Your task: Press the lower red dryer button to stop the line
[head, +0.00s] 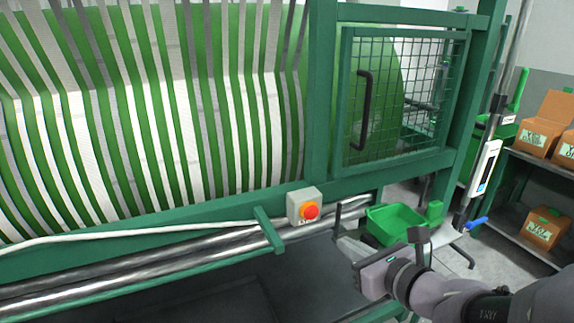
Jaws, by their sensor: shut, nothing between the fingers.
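A round red button (309,211) with an orange-yellow surround sits on a small light grey box (297,207). The box is fixed to the green lower beam of the machine, near the picture's middle. It is the only red button in view. My gripper (339,222) is shut and empty, to the right of the button and slightly lower in the picture. A gap shows between the fingers and the button in this view. The depth between them is hard to tell.
White webbing strands (150,130) run over a large green drum at left. A mesh door (400,95) with a black handle is above right. Steel rollers (140,272) lie below the beam. A green bin (395,224) and shelved cardboard boxes (545,125) stand at right.

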